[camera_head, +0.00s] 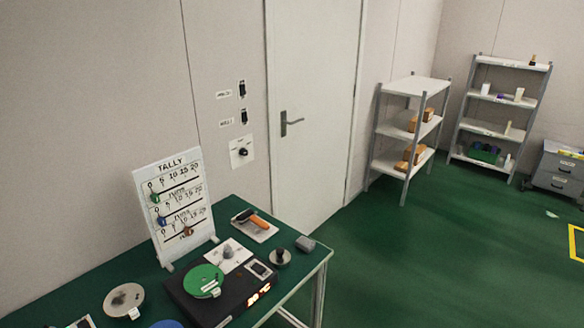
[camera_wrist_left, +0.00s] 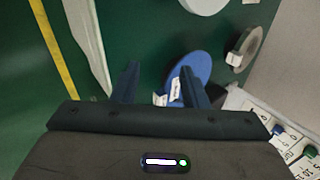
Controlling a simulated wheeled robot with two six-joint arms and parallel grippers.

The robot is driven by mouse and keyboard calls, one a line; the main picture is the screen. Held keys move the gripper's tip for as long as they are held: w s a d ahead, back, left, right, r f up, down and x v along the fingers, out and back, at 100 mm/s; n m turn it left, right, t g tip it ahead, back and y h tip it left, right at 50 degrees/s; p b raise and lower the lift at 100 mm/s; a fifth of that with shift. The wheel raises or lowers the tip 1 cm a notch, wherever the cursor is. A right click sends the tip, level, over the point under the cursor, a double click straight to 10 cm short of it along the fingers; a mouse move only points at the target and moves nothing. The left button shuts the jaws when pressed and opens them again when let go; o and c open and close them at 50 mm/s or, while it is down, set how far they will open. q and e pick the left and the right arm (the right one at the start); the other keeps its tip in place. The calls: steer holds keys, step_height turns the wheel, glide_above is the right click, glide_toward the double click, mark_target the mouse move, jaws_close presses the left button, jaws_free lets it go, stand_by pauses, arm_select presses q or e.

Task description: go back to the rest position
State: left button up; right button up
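My left gripper (camera_wrist_left: 159,70) shows only in the left wrist view. Its two dark fingers stand apart with nothing gripped between them, so it is open and empty. It is over the green bench top, with a blue disc (camera_wrist_left: 198,66) beyond its right finger and partly hidden by it. How high the gripper is above the disc I cannot tell. In the head view neither of my grippers shows. The bench (camera_head: 228,207) stands at the lower left there, and the blue disc (camera_head: 167,324) is cut off by the bottom edge.
On the bench are a tally board (camera_head: 174,207), a dark device (camera_head: 213,311) with a green disc (camera_head: 203,281), a grey disc (camera_head: 122,300) and an orange-handled tool (camera_head: 256,226). A door (camera_head: 312,100) is behind. Shelves (camera_head: 414,86) stand farther right. The green floor (camera_head: 430,260) is open.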

arm_select(q)
steer(key=s+d+r+n+g+h, duration=0.1)
steer(key=s+d+n, duration=0.15)
steer(key=s, duration=0.25)
steer(key=s+d+r+n+h, duration=0.1)
steer(key=s+r+n+h, duration=0.15)
steer(key=s, duration=0.25)
steer(key=s+d+r+n+g+h, duration=0.1)
steer(key=s+n, duration=0.2)
steer(key=s, duration=0.3)
step_height(320, 180, down, 31)
steer(key=a+b, duration=0.1)
steer(key=a, duration=0.1)
steer(key=s+a+f+g+b, duration=0.1)
steer(key=s+f+g, duration=0.1)
steer(key=s+f, duration=1.6)
step_height(320, 180, down, 4)
steer(key=shift+s+a+r+n, duration=0.25)
steer(key=shift+s+n, duration=0.05)
steer(key=shift+s, duration=0.1)
